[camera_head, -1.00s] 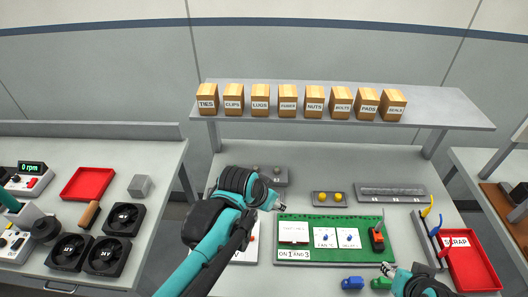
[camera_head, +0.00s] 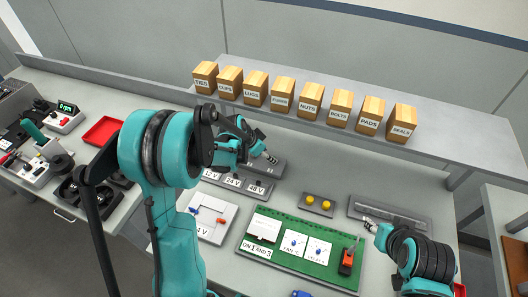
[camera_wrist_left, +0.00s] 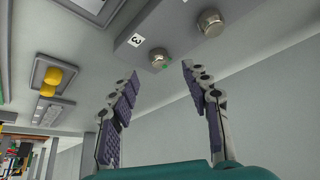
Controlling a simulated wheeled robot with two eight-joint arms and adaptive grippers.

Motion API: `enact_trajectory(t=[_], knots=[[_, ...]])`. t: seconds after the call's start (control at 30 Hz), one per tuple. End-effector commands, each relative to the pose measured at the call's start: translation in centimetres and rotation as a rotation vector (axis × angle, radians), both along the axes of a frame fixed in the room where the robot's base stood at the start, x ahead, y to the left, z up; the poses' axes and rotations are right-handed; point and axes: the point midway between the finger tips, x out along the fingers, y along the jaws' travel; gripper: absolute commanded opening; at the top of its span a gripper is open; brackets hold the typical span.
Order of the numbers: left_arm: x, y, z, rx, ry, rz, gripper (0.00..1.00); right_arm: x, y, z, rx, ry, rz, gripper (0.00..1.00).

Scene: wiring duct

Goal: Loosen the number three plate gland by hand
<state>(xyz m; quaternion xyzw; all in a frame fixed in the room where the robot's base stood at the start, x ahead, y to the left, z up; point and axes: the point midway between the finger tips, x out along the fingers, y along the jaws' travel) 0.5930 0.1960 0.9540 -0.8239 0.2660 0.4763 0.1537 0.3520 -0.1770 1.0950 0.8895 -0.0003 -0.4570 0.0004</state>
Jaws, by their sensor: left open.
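The grey gland plate (camera_head: 274,170) lies on the bench below the row of boxes in the head view. A second metal gland (camera_wrist_left: 210,22) sits on the same plate. My left gripper (camera_head: 273,159) is at the plate. In the left wrist view it (camera_wrist_left: 160,72) is open, its fingertips on either side of the number three gland, with gaps visible. My right gripper (camera_head: 368,223) is above the bench at the right; its opening is unclear.
A block with two yellow buttons (camera_head: 318,204) is close to the plate. Several labelled boxes (camera_head: 311,102) stand on the shelf behind. A grey strip (camera_head: 391,216) lies at the right.

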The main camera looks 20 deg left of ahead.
Motion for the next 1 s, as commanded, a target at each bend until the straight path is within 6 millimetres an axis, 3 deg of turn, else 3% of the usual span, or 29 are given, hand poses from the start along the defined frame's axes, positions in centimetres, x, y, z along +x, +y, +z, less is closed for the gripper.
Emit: enact_trajectory(t=[0.1, 0.3, 0.63, 0.67, 0.83, 0.93, 0.97, 1.0], knots=[[0.8, -0.7, -1.9, 0.0, 0.0, -0.001, 0.48, 0.0, 0.0, -0.7, 0.0, 0.0, 0.0, 0.4], [1.7, -1.2, -3.7, 0.001, 0.001, 0.0, 0.48, 0.0, 0.0, -1.1, 0.0, 0.0, 0.0, 0.4], [1.9, -1.4, -4.0, 0.001, 0.001, 0.001, 0.48, 0.0, 0.0, -1.2, 0.0, 0.0, 0.0, 0.4], [1.9, -1.4, -4.0, 0.001, 0.001, 0.001, 0.45, 0.0, 0.0, -1.2, 0.0, 0.0, 0.0, 0.4], [1.9, -1.4, -4.0, 0.0, 0.0, 0.001, 0.0, 0.0, 0.0, -1.2, 0.0, 0.0, 0.0, 0.4], [1.9, -1.4, -4.0, 0.0, 0.0, 0.001, 0.0, 0.0, 0.0, -1.2, 0.0, 0.0, 0.0, 0.4], [1.9, -1.4, -4.0, 0.0, 0.0, 0.001, 0.15, 0.0, 0.0, -1.2, 0.0, 0.0, 0.0, 0.4], [1.9, -1.4, -4.0, 0.0, 0.0, 0.001, 0.05, 0.0, 0.0, -1.2, 0.0, 0.0, 0.0, 0.4]])
